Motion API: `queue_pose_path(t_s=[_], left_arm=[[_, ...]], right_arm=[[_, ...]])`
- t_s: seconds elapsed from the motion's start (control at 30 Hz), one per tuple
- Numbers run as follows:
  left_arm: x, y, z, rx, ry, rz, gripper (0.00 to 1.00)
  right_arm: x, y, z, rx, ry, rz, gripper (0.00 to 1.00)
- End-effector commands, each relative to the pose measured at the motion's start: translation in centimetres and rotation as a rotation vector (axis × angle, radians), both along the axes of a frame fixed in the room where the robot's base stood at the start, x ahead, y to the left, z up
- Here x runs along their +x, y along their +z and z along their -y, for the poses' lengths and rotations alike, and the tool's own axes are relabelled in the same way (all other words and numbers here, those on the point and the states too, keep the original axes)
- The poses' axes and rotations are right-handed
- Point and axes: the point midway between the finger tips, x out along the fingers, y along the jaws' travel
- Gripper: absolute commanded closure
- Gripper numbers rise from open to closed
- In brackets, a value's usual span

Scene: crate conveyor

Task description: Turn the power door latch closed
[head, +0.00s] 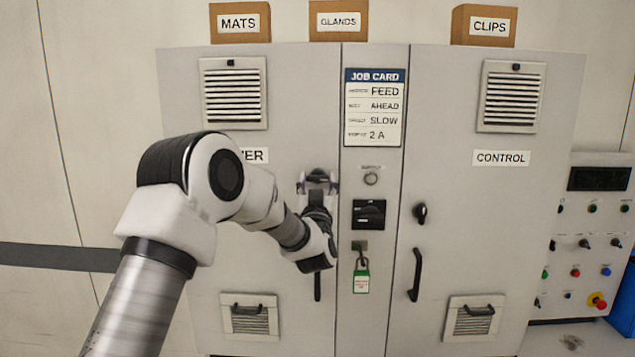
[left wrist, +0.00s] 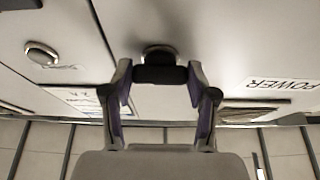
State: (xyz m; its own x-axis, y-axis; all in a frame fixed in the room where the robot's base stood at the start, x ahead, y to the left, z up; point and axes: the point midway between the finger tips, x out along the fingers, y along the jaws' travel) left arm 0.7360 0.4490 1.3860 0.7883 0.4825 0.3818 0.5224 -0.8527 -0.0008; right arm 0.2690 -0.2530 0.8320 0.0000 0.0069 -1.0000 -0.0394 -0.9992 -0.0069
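The POWER door (head: 270,310) is the left door of the grey cabinet, flush in its frame. My left gripper (head: 318,180) is at this door's right edge, in front of the power door latch. In the left wrist view the dark latch handle (left wrist: 160,74) lies crosswise between the fingertips of my left gripper (left wrist: 160,84), its round base (left wrist: 159,50) behind it. The fingers are partly closed and appear to meet both handle ends. The gripper hides most of the latch in the head view. My right gripper is not in view.
The CONTROL door (head: 470,230) has its own black latch (head: 420,212) and a bar handle (head: 415,275). A button panel (head: 590,235) stands at right.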

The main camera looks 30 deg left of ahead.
Motion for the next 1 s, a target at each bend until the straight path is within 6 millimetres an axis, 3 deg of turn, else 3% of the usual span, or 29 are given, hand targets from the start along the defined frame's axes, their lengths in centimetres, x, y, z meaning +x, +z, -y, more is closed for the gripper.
queue_pose_path(t_s=[0.37, 1.0], left_arm=[[0.0, -0.2, 0.0, -0.045, -0.001, 0.030, 0.77], [0.1, -0.2, 0.3, -0.474, -0.001, 0.296, 0.77]], right_arm=[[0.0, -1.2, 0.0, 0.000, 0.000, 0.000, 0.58], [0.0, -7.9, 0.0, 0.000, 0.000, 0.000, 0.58]])
